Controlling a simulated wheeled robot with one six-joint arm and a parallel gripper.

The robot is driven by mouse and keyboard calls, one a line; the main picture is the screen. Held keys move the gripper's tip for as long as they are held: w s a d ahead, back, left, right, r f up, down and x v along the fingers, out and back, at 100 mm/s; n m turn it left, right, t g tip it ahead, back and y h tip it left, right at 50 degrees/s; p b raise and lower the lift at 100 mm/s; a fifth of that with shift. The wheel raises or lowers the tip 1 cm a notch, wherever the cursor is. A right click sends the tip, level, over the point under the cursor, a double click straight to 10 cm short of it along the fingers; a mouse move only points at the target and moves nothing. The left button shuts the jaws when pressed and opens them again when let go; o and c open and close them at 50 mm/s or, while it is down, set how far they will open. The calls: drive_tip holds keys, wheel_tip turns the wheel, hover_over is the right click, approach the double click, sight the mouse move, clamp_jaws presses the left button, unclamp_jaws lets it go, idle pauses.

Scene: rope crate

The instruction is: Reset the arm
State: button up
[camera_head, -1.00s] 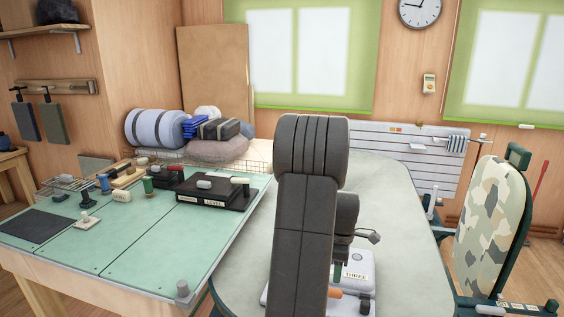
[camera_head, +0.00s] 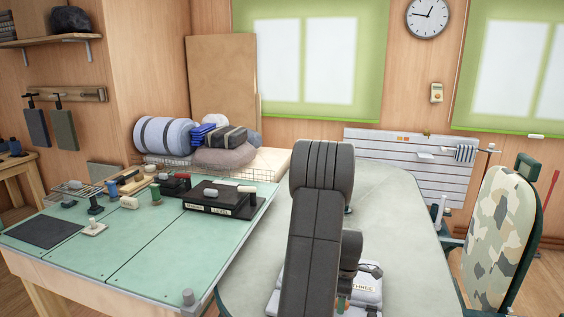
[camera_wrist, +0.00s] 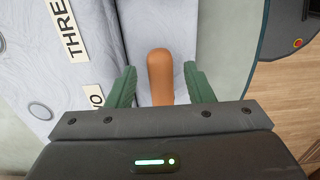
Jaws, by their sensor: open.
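My gripper (camera_wrist: 161,88) is open in the wrist view, its two green fingers standing apart. An orange-brown rounded handle (camera_wrist: 160,72) shows between the fingers, with a visible gap on each side. It lies over a pale grey case or board (camera_wrist: 95,60) with labels, one reading "THREE" (camera_wrist: 68,38). In the head view my dark arm rises in front of the grey-green table (camera_head: 400,220) and hides most of the gripper. The white labelled case (camera_head: 365,295) shows partly behind the arm.
A green-topped workbench (camera_head: 150,245) at left holds a black box labelled LEVEL (camera_head: 222,200) and several small tools. Rolled bedding (camera_head: 165,135) lies behind it. The table's right part is clear.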

wheel_tip(320, 180, up, 13)
wheel_tip(320, 180, down, 14)
drive_tip(key=shift+r, duration=0.25)
drive_tip(key=shift+s+r+m+p, duration=0.1)
drive_tip(key=shift+r+m+p, duration=0.2)
drive_tip(key=shift+p, duration=0.05)
drive_tip(key=shift+s+a+f+m+p, duration=0.15)
drive_tip(key=shift+s+m+p, duration=0.1)
drive_tip(key=shift+m, duration=0.25)
drive_tip(key=shift+s+a+r+m+p, duration=0.1)
drive_tip(key=shift+s+m, duration=0.1)
drive_tip(key=shift+m, duration=0.3)
